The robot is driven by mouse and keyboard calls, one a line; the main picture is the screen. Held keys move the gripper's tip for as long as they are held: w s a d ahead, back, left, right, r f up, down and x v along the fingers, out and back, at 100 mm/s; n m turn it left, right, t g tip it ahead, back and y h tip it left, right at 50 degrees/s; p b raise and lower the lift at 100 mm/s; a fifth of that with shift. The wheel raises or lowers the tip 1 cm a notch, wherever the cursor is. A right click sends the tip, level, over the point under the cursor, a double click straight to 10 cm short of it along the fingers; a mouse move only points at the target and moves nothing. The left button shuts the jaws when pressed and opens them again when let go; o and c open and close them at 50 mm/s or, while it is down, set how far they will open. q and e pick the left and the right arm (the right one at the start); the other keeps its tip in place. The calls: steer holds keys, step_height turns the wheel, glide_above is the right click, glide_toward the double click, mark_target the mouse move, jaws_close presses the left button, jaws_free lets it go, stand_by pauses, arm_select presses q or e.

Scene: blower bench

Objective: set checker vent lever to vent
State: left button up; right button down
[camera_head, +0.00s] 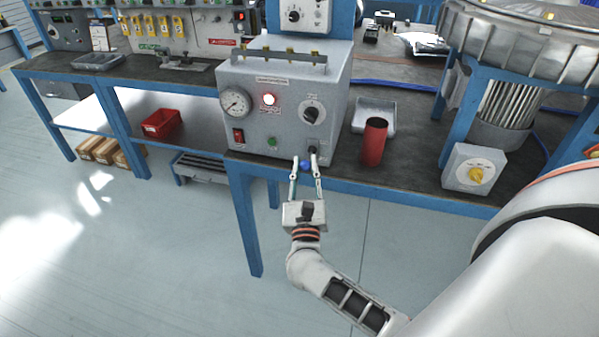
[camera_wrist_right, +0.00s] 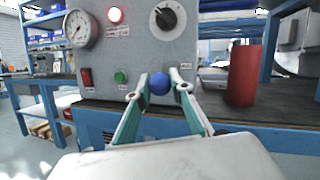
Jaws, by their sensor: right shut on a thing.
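The checker (camera_head: 282,103) is a grey box on the blue-framed bench, with a gauge (camera_head: 235,102), a lit red lamp (camera_head: 268,99) and a black rotary knob (camera_head: 312,112) on its front. The vent lever's blue ball (camera_head: 306,164) is at the lower right of the front panel; it also shows in the right wrist view (camera_wrist_right: 160,84). My right gripper (camera_head: 305,163) is at the ball, with one fingertip on each side, shut on it. The lever's shaft is hidden behind the ball, and the labels are too small to read. My left gripper is not in view.
A red cylinder (camera_head: 373,142) stands right of the checker, near a grey tray (camera_head: 376,112). A grey box with a yellow knob (camera_head: 474,174) sits further right. The floor in front of the bench is clear.

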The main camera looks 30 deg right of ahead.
arm_select(q)
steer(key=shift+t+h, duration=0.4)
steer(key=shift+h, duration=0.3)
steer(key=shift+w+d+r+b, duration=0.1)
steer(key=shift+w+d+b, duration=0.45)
steer(key=shift+b, duration=1)
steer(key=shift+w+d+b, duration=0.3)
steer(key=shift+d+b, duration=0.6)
steer(key=shift+b, duration=0.6)
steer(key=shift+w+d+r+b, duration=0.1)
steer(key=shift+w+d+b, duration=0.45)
steer(key=shift+b, duration=1)
arm_select(e)
steer(key=shift+w+d+f+n+t+h, duration=0.2)
steer(key=shift+f+n+t, duration=0.3)
steer(key=shift+f+t, duration=0.5)
steer(key=shift+s+d+f+n+t+h, duration=0.1)
steer(key=shift+f+n+t+h, duration=0.3)
steer(key=shift+f+t, duration=0.6)
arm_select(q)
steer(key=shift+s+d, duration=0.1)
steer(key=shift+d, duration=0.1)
arm_select(e)
steer(key=shift+f, duration=0.1)
steer(key=c, duration=1.8)
jaws_free()
steer(key=shift+w, duration=0.1)
steer(key=shift+o, duration=0.2)
